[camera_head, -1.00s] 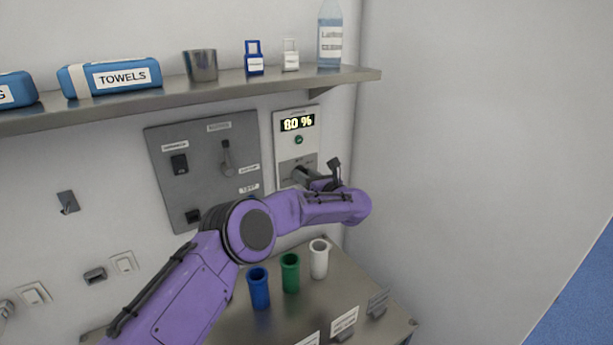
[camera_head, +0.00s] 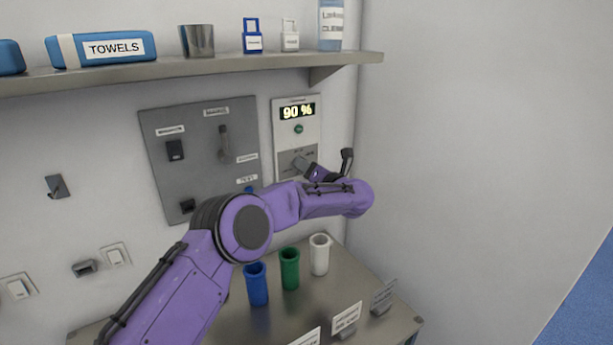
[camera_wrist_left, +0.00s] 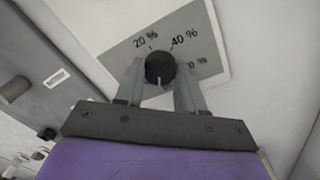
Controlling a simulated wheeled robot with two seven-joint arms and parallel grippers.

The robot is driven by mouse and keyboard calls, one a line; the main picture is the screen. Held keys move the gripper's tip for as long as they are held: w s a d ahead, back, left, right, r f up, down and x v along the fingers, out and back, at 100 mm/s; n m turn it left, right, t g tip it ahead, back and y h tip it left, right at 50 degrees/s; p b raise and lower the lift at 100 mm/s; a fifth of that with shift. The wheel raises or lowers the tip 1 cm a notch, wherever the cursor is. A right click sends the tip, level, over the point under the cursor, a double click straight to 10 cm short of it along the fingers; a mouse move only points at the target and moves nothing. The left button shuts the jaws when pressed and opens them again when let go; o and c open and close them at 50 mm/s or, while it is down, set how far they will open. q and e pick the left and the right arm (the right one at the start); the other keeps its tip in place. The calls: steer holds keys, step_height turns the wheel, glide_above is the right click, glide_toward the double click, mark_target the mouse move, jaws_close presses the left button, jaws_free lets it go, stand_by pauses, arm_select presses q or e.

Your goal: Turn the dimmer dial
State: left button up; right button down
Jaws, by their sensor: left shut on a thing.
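The dimmer panel (camera_head: 311,135) is a pale wall unit at the right of the back wall. Its lit display (camera_head: 297,112) reads 90 %, with a small green button (camera_head: 299,129) below it. The dial (camera_wrist_left: 160,66) is a round black knob on a grey plate (camera_wrist_left: 118,58) with printed percent marks. In the left wrist view, my left gripper (camera_wrist_left: 160,78) has one finger on each side of the knob, closed on it. In the head view, the left gripper (camera_head: 303,164) is at the panel's lower part and hides the dial. My right gripper is not in view.
A grey switch panel (camera_head: 200,150) is left of the dimmer. A metal shelf (camera_head: 200,68) with a towels pack (camera_head: 112,48) and a bottle (camera_head: 330,24) runs above. Blue (camera_head: 256,285), green (camera_head: 289,268) and white (camera_head: 319,254) cups stand on the counter below.

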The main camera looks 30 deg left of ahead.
arm_select(q)
steer(key=shift+m+t+b, duration=0.3)
steer(key=shift+m+b, duration=0.4)
steer(key=shift+m, duration=2.6)
steer(key=o, duration=1)
steer(key=shift+o, duration=0.2)
steer(key=b+v, duration=0.4)
steer(key=v, duration=0.6)
steer(key=shift+d, duration=0.3)
